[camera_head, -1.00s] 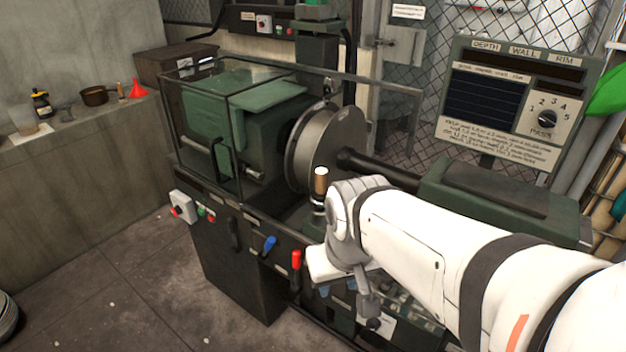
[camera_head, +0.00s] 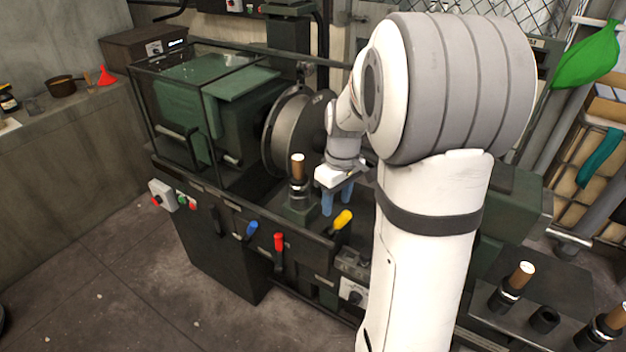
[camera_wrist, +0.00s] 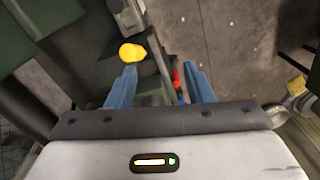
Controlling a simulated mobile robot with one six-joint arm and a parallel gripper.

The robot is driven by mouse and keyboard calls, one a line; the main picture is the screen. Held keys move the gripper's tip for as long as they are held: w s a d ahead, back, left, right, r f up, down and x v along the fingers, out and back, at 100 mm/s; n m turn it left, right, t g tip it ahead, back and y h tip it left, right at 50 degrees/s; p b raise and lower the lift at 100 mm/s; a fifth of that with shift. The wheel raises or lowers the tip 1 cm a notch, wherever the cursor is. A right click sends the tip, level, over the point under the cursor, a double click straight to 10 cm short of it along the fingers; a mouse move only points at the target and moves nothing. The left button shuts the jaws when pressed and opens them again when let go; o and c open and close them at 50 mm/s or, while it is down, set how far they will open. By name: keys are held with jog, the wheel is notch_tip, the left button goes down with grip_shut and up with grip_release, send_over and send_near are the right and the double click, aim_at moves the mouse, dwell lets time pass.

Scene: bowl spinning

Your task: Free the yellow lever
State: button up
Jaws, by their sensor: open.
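The yellow lever (camera_head: 342,220) is on the front of the green machine, right of the red lever (camera_head: 279,242) and the blue lever (camera_head: 252,229). In the wrist view the yellow lever's knob (camera_wrist: 132,53) lies just beyond the tip of the left finger, and the red lever (camera_wrist: 176,80) shows between the fingers. My gripper (camera_head: 337,200) has blue fingers pointing down, open and empty, just above and behind the yellow lever. It also fills the lower wrist view (camera_wrist: 160,85). I cannot tell whether a finger touches the lever.
A wooden-topped tool (camera_head: 298,168) stands on the machine left of my gripper. The round metal disc (camera_head: 287,130) is behind it, beside the glass guard (camera_head: 205,110). More wooden-topped tools (camera_head: 517,282) stand at the lower right. The floor in front is clear.

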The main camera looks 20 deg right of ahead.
aim_at(344, 212)
jog(key=shift+n+g, duration=0.3)
jog(key=shift+n, duration=0.2)
jog(key=w+d+f, duration=0.1)
jog(key=d, duration=0.1)
jog(key=w+d+f, duration=0.1)
jog(key=w, duration=0.1)
jog(key=shift+d+f+p, duration=0.3)
jog(key=shift+d+f, duration=0.15)
jog(key=shift+f, duration=0.2)
jog(key=f, duration=0.7)
jog(key=shift+s+a+f+p, duration=0.2)
jog(key=shift+a+p, duration=0.05)
jog(key=shift+p, duration=0.15)
jog(key=shift+c, duration=0.6)
grip_shut()
